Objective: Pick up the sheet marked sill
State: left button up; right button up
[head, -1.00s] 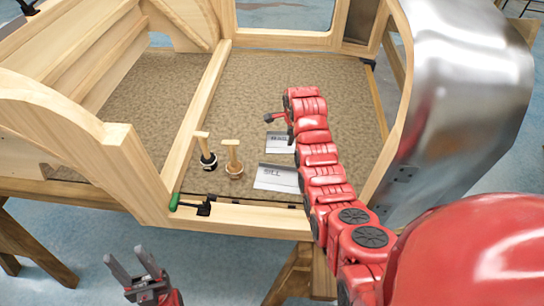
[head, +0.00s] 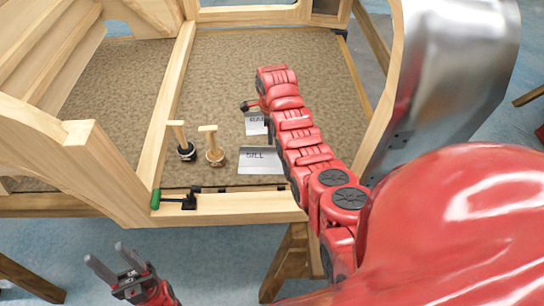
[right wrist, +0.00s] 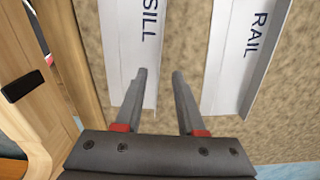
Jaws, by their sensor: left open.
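The sheet marked SILL (head: 260,167) is a pale grey-white sheet lying on the brown textured floor of the wooden frame. It also fills the upper left of the right wrist view (right wrist: 125,35). My right gripper (right wrist: 160,74) is open and empty. In the right wrist view its left finger overlaps the SILL sheet's right edge, and its other finger is over the floor between the two sheets. I cannot tell its height. My left gripper (head: 105,254) is open and empty, outside the frame's front beam.
A second sheet marked RAIL (right wrist: 245,50) lies beside the SILL sheet, partly covered by my arm in the head view (head: 256,125). Two wooden-handled tools (head: 212,148) stand left of the sheets. A green-handled clamp (head: 172,200) is on the front beam (head: 240,203). A curved metal panel (head: 450,80) stands right.

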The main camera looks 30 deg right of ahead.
send_over(272, 157)
jog(key=w+d, duration=0.1)
jog(key=w, duration=0.1)
jog(key=f, duration=0.4)
jog(key=shift+w+d+f, duration=0.15)
jog(key=shift+d+f, duration=0.05)
jog(key=shift+f, duration=0.85)
grip_shut()
dwell(0.5)
